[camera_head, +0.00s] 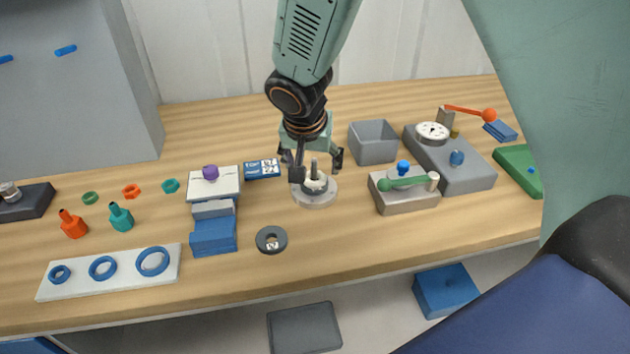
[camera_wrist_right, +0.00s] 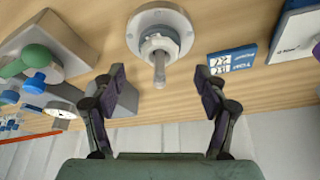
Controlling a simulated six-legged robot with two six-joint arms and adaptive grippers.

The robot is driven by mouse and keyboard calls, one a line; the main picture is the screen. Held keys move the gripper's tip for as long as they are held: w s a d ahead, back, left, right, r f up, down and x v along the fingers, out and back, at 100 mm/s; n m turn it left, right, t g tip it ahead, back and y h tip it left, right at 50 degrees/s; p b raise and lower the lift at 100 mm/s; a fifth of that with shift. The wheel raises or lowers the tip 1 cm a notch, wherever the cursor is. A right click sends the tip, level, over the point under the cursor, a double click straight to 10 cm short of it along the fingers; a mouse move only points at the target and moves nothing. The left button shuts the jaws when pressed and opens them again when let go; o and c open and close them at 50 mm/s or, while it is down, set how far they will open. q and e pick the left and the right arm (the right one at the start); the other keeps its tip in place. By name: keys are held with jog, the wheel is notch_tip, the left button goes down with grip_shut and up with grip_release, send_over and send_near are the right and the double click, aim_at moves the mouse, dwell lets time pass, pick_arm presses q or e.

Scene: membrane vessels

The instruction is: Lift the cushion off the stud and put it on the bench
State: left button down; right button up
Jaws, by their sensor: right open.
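The metal stud (camera_head: 314,168) stands upright on a pale round base (camera_head: 316,199) on the bench (camera_head: 345,235). In the right wrist view the stud (camera_wrist_right: 159,70) has a pale hex nut-like collar (camera_wrist_right: 159,45) around its lower part. A dark grey ring with a light metal centre (camera_head: 271,240), perhaps the cushion, lies flat on the bench, apart from the stud. My right gripper (camera_head: 317,166) is open and empty above the base, its fingers on either side of the stud; in the wrist view the gripper (camera_wrist_right: 161,86) shows nothing held. My left gripper is out of view.
A grey open bin (camera_head: 374,142) and a block with a green lever (camera_head: 405,199) stand right of the stud. Blue-and-white boxes (camera_head: 213,184) stand left of it. A white board with blue rings (camera_head: 110,287) lies at the front left. Bench right of the dark ring is clear.

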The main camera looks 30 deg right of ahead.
aim_at(313, 173)
jog(key=b+x, duration=0.1)
jog(key=x, duration=0.2)
jog(key=shift+a+f, duration=0.1)
jog(key=shift+f, duration=0.2)
jog(key=shift+w+d+f, duration=0.2)
jog(key=shift+d+f, duration=0.05)
jog(key=shift+d, duration=0.05)
jog(key=shift+s+a+r, duration=0.25)
jog(key=shift+s, duration=0.05)
jog(key=shift+c, duration=1)
jog(key=shift+w+d+f, duration=0.15)
jog(key=shift+w+d, duration=0.05)
jog(key=c, duration=0.6)
jog(key=shift+s+a, duration=0.15)
jog(key=shift+c, duration=0.5)
